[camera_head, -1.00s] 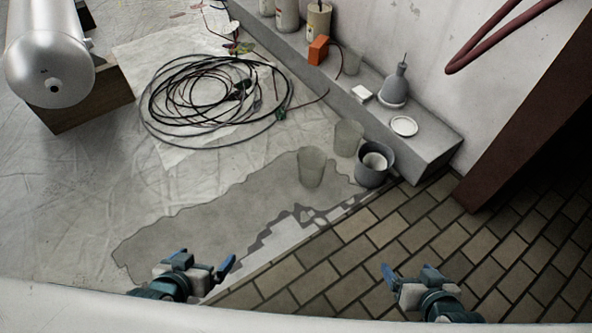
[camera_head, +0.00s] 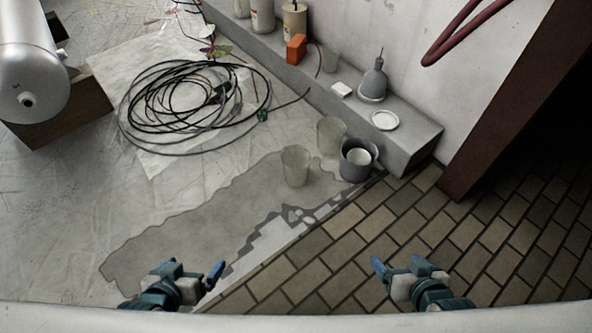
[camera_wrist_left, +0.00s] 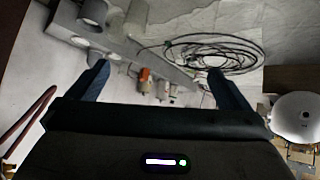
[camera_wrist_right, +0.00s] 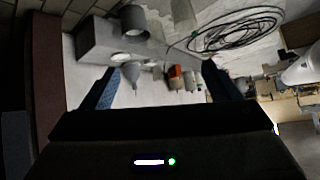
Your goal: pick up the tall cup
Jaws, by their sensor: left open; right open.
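Two pale translucent cups stand upright on the floor: a nearer cup (camera_head: 296,167) on the damp-looking grey patch and a farther cup (camera_head: 331,135) behind it to the right. They look alike in height, so I cannot tell which is the tall cup. My left gripper (camera_head: 190,272) is open and empty at the lower left, well short of the cups. My right gripper (camera_head: 400,268) is open and empty at the lower right, also apart from them.
Coiled black cable (camera_head: 190,105) lies at the left. Tiled floor (camera_head: 340,260) in front is clear.

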